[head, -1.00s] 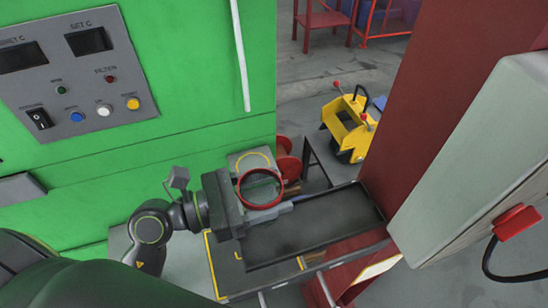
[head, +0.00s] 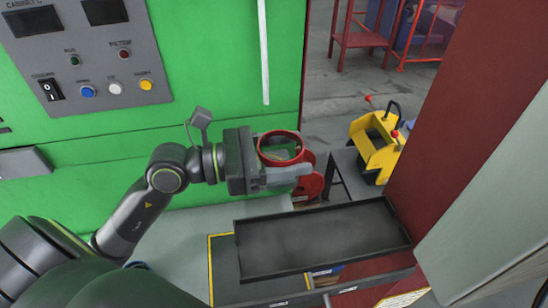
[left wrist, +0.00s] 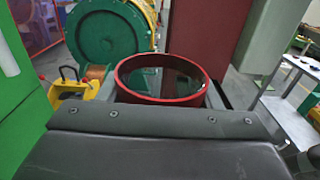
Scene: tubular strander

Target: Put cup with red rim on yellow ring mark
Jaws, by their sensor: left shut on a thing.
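The cup with the red rim (head: 281,164) is held upright in my left gripper (head: 289,176), above the area behind the black tray. In the left wrist view the same cup (left wrist: 160,99) shows its red rim just beyond the gripper body, and its inside looks dark. My left gripper is shut on the cup; its fingers cover much of the cup's lower side in the head view. The yellow ring mark cannot be made out clearly now; the cup and gripper cover the place where a yellow arc showed earlier. My right gripper is not in view.
An empty black tray (head: 320,240) lies in front of the cup. The green cabinet (head: 200,100) stands close behind my left arm. A dark red post (head: 450,130) rises at right. A red spool (head: 309,185) and a yellow device (head: 376,150) are beyond.

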